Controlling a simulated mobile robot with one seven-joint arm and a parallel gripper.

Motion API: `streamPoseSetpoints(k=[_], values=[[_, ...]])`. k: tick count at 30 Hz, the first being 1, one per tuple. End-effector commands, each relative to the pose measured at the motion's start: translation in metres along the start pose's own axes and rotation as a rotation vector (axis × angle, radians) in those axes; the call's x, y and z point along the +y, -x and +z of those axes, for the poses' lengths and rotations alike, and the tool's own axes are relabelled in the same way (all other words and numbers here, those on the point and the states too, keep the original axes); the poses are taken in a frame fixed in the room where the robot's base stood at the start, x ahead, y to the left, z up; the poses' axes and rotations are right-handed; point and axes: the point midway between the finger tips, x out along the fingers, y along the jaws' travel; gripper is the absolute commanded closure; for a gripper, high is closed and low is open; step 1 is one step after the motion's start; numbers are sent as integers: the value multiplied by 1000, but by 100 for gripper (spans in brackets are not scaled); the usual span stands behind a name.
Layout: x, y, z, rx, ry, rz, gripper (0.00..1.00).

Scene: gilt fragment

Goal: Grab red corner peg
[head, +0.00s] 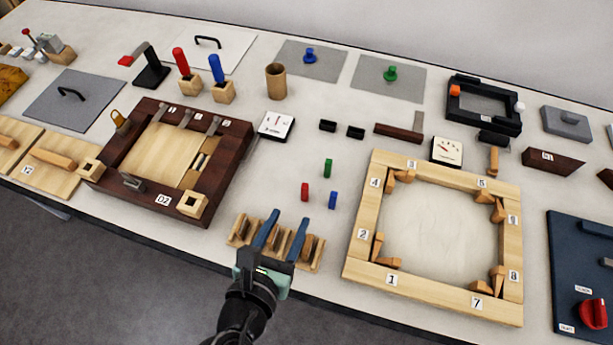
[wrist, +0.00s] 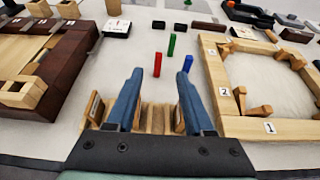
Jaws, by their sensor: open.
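A small red peg (head: 305,191) stands upright on the white table, left of a blue peg (head: 332,200) and nearer than a green peg (head: 328,168). In the wrist view the red peg (wrist: 157,64) shows ahead, between and beyond the fingertips, with the green peg (wrist: 171,45) behind it and the blue peg (wrist: 187,64) to its right. My gripper (head: 288,229) is open and empty, above a wooden slotted rack (head: 242,232) at the table's front edge. The gripper is apart from the pegs and hides part of the rack.
A light wooden frame (head: 362,215) with numbered blocks lies to the right. A dark wooden frame (head: 226,160) lies to the left. White dial gauges (head: 276,126) and small black blocks (head: 356,132) stand behind the pegs. The table around the pegs is clear.

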Motion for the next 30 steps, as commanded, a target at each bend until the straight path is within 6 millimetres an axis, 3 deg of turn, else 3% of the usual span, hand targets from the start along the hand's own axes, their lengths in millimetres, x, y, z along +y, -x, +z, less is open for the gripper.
streamPoseSetpoints(k=[9, 17, 25, 30], values=[[0, -57, 0, -2, -5, -2, 48], [0, -76, -2, -1, -7, -1, 48], [2, -112, -6, -2, -7, -1, 48], [2, -120, -7, -1, -6, 1, 48]])
